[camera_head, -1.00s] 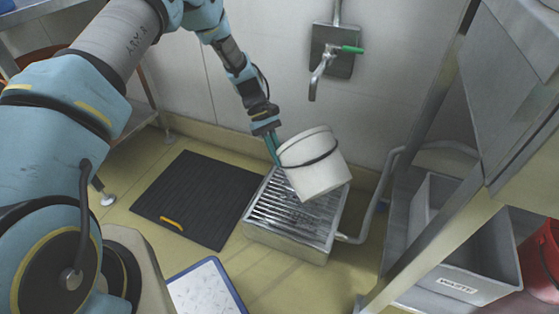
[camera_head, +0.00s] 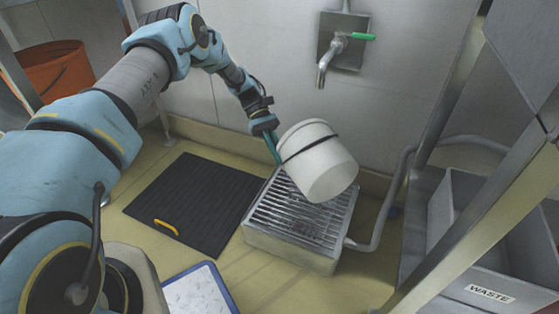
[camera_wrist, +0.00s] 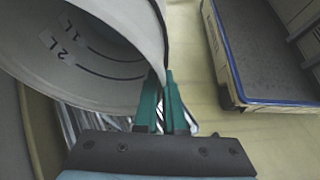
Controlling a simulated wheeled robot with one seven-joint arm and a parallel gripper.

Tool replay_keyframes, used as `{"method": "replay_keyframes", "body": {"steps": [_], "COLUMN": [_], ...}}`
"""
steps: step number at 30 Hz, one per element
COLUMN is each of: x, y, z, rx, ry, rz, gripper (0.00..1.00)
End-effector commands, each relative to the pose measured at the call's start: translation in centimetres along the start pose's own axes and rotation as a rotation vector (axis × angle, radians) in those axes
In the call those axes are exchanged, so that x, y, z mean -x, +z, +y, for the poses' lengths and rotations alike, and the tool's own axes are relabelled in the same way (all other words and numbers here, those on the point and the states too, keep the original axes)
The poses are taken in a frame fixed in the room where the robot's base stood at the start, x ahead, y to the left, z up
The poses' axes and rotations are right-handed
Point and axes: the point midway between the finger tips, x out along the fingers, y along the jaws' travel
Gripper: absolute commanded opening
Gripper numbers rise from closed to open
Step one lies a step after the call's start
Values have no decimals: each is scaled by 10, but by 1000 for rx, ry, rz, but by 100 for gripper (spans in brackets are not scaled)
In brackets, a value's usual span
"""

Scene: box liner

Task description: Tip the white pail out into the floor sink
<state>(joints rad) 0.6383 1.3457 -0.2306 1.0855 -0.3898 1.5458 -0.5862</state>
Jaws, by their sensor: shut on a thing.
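The floor sink (camera_head: 300,215) is a metal box with a slatted grate, on the floor by the wall. My gripper (camera_head: 276,150) is shut on the pail's wall at its left side. In the wrist view the green fingers (camera_wrist: 163,103) pinch the rim of the pail (camera_wrist: 100,50), whose inside shows 1L and 2L marks. No liquid is visible in the part of the inside that shows.
A wall tap (camera_head: 335,50) with a green lever is above the sink. A black mat (camera_head: 195,200) lies left of it. A blue-rimmed tray (camera_head: 200,290) is in front. A grey WASTE bin (camera_head: 490,240) and metal posts stand right. An orange bucket (camera_head: 60,72) is at left.

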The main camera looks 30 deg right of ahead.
Motion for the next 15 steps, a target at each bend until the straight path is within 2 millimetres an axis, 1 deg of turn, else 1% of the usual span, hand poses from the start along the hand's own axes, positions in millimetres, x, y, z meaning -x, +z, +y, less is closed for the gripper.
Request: {"method": "replay_keyframes", "body": {"steps": [1, 15], "x": [-3, -1], "y": [-7, -23], "z": [1, 3], "rx": [0, 21], "ry": [0, -14], "rz": [-13, -118], "gripper": [0, 0]}}
